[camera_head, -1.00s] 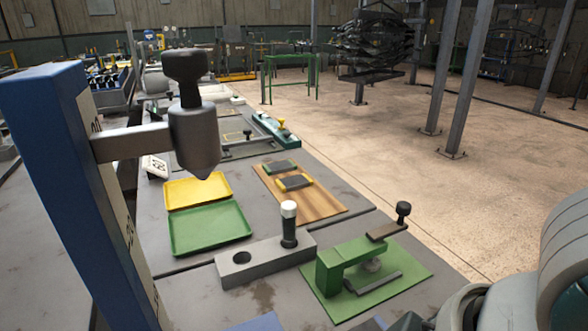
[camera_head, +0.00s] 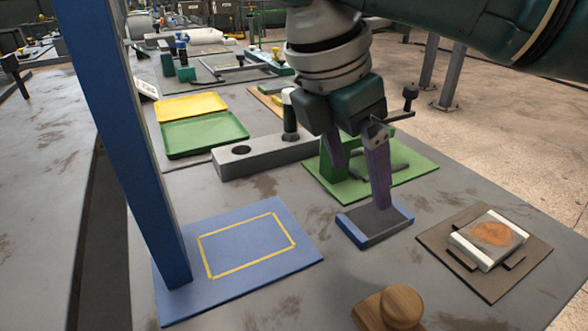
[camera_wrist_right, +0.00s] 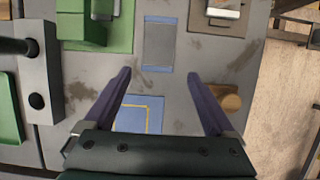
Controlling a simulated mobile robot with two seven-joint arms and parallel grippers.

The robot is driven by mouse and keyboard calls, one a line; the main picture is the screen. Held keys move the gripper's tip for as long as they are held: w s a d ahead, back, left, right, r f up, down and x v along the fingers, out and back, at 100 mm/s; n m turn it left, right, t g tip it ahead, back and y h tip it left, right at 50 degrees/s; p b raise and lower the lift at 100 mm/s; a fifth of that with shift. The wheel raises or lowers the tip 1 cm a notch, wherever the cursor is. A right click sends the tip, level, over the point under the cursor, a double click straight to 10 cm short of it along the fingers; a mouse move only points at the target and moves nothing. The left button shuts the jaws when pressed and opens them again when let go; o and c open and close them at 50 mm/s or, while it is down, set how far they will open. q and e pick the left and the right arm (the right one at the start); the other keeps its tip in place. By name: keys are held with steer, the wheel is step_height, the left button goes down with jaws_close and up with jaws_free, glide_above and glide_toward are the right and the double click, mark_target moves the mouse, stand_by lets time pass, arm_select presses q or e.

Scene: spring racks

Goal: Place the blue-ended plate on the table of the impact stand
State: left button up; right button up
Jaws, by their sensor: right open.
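The blue-ended plate (camera_head: 358,231), dark grey with a blue strip at each end, lies flat on the bench. It also shows in the right wrist view (camera_wrist_right: 158,45), beyond the fingertips and roughly centred between them. The impact stand's blue table (camera_head: 225,285) has a yellow rectangle outlined on it, empty, with the blue column (camera_head: 122,140) at its left; part of this table shows in the wrist view (camera_wrist_right: 127,120). My right gripper (camera_head: 358,193) is open and empty, its purple fingers pointing down near the plate; whether they touch it is unclear. My left gripper is out of view.
A brown mat (camera_head: 491,282) with a white-edged block stands right of the plate. A wooden knob (camera_head: 400,307) is at the front. Behind are a green clamp base (camera_head: 412,180), a grey holed block (camera_head: 262,158) and green (camera_head: 203,133) and yellow (camera_head: 190,106) trays.

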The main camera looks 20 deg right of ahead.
mark_target(375, 216)
steer(key=shift+h, duration=0.3)
steer(key=d+f, duration=0.1)
steer(key=d+f+b, duration=0.1)
steer(key=d+f, duration=0.1)
steer(key=shift+w+f, duration=0.1)
steer(key=shift+w, duration=0.3)
steer(key=x, duration=0.3)
steer(key=b+x, duration=0.1)
steer(key=shift+s+a+f, duration=0.1)
steer(key=shift+a+f, duration=0.1)
steer(key=shift+f, duration=0.15)
steer(key=shift+d+f, duration=0.2)
steer(key=shift+f, duration=0.25)
steer(key=c, duration=1.3)
jaws_close()
steer(key=shift+r, duration=0.1)
